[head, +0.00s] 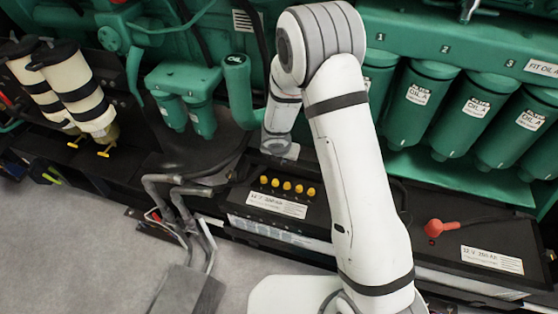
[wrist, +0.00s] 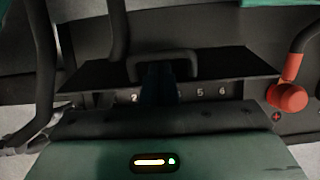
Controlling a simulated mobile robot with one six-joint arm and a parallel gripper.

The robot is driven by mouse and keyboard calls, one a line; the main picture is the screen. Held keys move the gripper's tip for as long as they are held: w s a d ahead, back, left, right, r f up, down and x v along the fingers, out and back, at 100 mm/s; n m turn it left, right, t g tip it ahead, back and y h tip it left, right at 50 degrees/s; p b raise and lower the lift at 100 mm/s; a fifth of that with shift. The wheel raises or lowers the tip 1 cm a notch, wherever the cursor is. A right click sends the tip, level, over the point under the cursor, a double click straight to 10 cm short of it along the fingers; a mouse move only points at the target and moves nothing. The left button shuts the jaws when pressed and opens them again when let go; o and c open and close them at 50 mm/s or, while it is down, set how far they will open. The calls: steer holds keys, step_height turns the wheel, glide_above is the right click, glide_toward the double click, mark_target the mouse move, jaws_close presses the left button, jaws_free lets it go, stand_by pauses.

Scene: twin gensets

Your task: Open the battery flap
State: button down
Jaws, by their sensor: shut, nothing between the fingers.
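In the wrist view the battery flap (wrist: 225,69) is a dark plate with a raised bar handle (wrist: 165,56). My gripper (wrist: 159,76) is shut, with its dark fingers at the middle of the handle and nothing seen between them; contact is hard to tell. A strip with numbers shows below the flap's near edge. In the head view the left battery (head: 240,207) has several yellow caps uncovered on its top. My wrist is just behind them, and my fingers and the flap cannot be made out there. The flap's exact angle cannot be told.
A red terminal cover (wrist: 291,97) sits right of the flap, with black cables on both sides. The right battery (head: 480,235) has another red terminal cover (head: 434,228). Green oil filters (head: 417,105) stand behind. Pipes (head: 180,205) lie left; open floor (head: 80,250) is front left.

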steer(key=shift+w+d+r+p, duration=0.15)
steer(key=shift+w+p, duration=0.15)
steer(key=shift+w, duration=0.25)
steer(key=shift+w+d+f+p, duration=0.15)
steer(key=shift+w+p, duration=0.1)
steer(key=shift+w, duration=0.3)
steer(key=shift+w+d+r+p, duration=0.15)
steer(key=shift+w+p, duration=0.15)
steer(key=shift+w, duration=0.25)
steer(key=shift+r, duration=0.1)
